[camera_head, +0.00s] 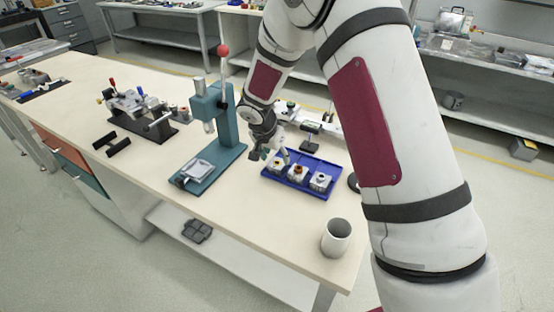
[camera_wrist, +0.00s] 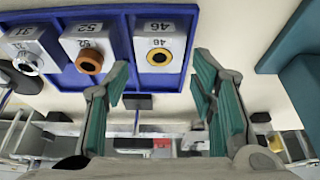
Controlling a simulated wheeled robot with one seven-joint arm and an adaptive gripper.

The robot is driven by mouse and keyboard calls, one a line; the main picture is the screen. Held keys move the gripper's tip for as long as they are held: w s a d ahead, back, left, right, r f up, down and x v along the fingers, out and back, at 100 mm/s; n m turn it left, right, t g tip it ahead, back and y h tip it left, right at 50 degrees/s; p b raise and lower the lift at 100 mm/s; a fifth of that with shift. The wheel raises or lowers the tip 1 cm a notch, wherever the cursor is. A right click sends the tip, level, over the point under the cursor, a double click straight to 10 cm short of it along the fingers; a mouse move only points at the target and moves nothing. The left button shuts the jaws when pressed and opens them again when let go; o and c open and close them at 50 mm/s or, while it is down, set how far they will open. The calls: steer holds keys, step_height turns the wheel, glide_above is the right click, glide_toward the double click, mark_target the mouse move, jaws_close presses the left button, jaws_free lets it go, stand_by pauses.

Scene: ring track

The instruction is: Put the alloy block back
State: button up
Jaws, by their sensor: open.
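Three pale blocks sit in a row in a blue tray (camera_head: 272,189). The wrist view shows their marks: one marked 46 with a yellow ring (camera_wrist: 158,40), one marked 52 with a brown ring (camera_wrist: 88,45), and one marked 31 with a pale ring (camera_wrist: 28,55) at the left edge. I cannot tell which is the alloy block. My gripper (camera_head: 270,153) is open and empty, close to the tray's end near the teal press. In the wrist view its fingers (camera_wrist: 160,78) stand apart on either side of the 46 block's line, not closed on it.
A teal press (camera_head: 212,125) with a red-knobbed lever stands left of the tray. A white cup (camera_head: 336,237) stands near the table's front edge. A clamp fixture (camera_head: 140,108) and black pieces (camera_head: 112,143) lie further left. Bare tabletop lies between press and cup.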

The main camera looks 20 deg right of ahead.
steer(key=v, duration=0.9)
steer(key=s+d+r+n, duration=0.2)
steer(key=s+r, duration=0.5)
steer(key=s+d+r+n, duration=0.1)
steer(key=s+d+r, duration=0.2)
steer(key=s+r, duration=0.5)
steer(key=s+r+n+y, duration=0.1)
steer(key=s+n, duration=0.2)
steer(key=s, duration=0.7)
steer(key=s+a+r+n+y, duration=0.1)
steer(key=s+n+y, duration=0.1)
steer(key=s, duration=0.8)
steer(key=shift+s+a+r+n+t, duration=0.2)
steer(key=shift+s+r+n+t, duration=0.2)
steer(key=shift+n, duration=0.1)
steer(key=shift+r+p, duration=0.3)
steer(key=shift+r, duration=0.05)
